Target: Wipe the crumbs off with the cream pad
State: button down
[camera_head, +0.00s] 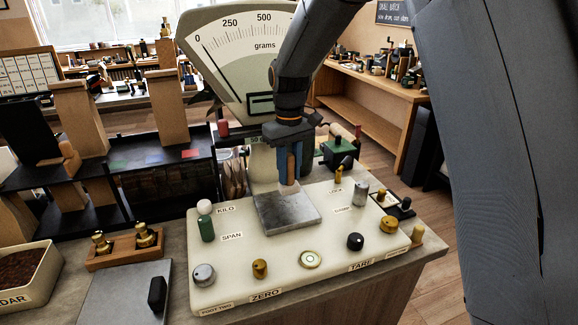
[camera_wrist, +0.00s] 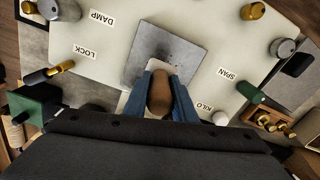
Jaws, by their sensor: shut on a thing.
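My gripper (camera_head: 289,172) is shut on a brown wooden handle, which I take to be the cream pad's (camera_wrist: 159,94). The blue fingers hold it upright over the back part of a square grey metal plate (camera_head: 290,215). The pad's underside is mostly hidden by the fingers, and I cannot tell whether it touches the plate. In the wrist view, the plate (camera_wrist: 142,62) lies just beyond the fingertips. A few tiny dark specks, perhaps crumbs (camera_wrist: 166,51), show on it. They are too small to make out in the head view.
The plate sits on a cream scale base with several knobs and labels. A green bottle-like part (camera_head: 206,222) stands left of the plate, and a black knob (camera_head: 355,241) in front right. The tall gram dial (camera_head: 245,55) rises behind. A wooden block with brass weights (camera_head: 125,247) is left.

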aim_at(289, 184)
jog(key=shift+s+a+r+p, duration=0.1)
jog(key=shift+s+p, duration=0.1)
jog(key=shift+p, duration=0.1)
jog(key=shift+f+b, duration=1)
jog(key=shift+f, duration=1.45)
jog(key=shift+f, duration=0.65)
jog(key=shift+w, duration=0.15)
jog(key=shift+w+a+r+b, duration=0.1)
jog(key=shift+w+a+b, duration=0.05)
jog(key=shift+w, duration=0.45)
jog(key=shift+w+a+b, duration=0.15)
jog(key=shift+w, duration=0.4)
jog(key=shift+s, duration=0.15)
jog(key=shift+s+d+p, duration=0.2)
jog(key=shift+s+p, duration=0.05)
jog(key=shift+s, duration=0.35)
jog(key=shift+s+d+p, duration=0.15)
jog(key=shift+s+p, duration=0.1)
jog(key=shift+s, duration=0.3)
jog(key=shift+w, duration=0.1)
